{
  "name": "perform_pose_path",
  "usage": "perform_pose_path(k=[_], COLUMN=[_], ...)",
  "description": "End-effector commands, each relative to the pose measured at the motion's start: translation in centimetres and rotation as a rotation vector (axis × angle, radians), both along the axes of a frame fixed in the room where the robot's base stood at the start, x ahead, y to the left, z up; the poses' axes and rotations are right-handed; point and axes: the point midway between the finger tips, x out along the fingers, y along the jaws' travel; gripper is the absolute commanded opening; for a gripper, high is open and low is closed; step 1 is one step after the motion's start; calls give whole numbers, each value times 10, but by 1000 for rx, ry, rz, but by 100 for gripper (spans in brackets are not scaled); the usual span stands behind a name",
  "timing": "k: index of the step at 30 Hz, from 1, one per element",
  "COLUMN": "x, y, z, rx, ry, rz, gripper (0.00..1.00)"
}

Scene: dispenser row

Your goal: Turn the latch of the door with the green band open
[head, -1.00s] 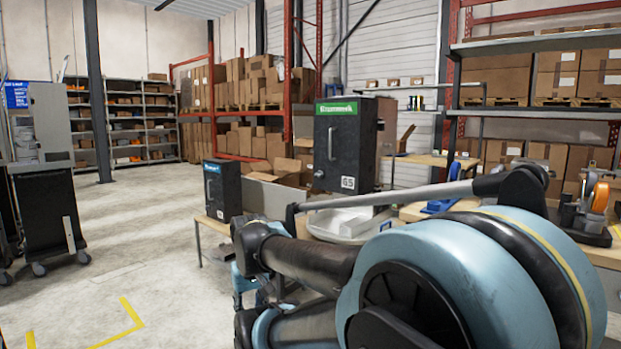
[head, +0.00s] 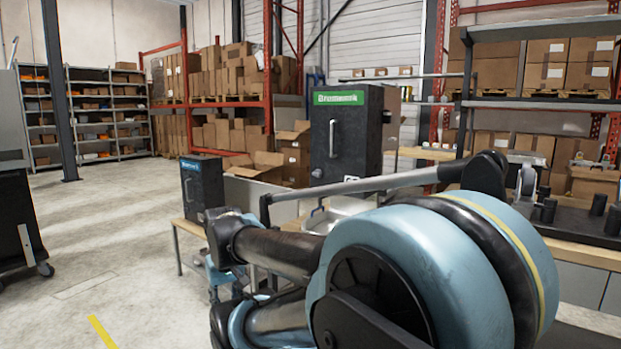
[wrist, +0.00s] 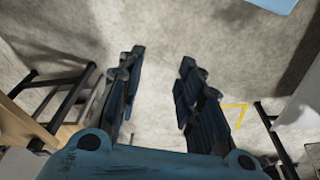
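The dark dispenser with the green band (head: 338,97) stands in the middle of the head view, its door facing me. An upright silver latch (head: 332,138) is on the left part of that door. A smaller dark dispenser with a blue band (head: 191,166) stands lower to the left. My gripper shows in the wrist view (wrist: 155,85), with its two fingers wide apart and nothing between them, over the floor. Neither dispenser shows clearly in the wrist view.
Wooden workbenches (head: 575,252) run along the right side. A dark cart (head: 22,225) stands at the left edge. Cardboard boxes (head: 258,165) and shelves fill the back. The concrete floor (head: 110,240) at the left is clear, with a yellow line on it.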

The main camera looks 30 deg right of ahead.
Motion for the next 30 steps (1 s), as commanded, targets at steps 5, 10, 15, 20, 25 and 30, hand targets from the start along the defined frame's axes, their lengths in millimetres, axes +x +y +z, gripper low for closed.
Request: perform_pose_path(k=[5, 10, 15, 20, 25, 30], x=[0, 1, 33, 72, 113, 153], y=[0, -10, -46, -92, -139, -185], z=[0, 10, 27, 50, 77, 104], rx=[0, -44, -197, -398, -614, -825], ry=[0, -23, -47, -49, -15, 57], rz=[0, 27, 127, 262, 410, 562], gripper=[42, 53, 53, 53, 53, 53])
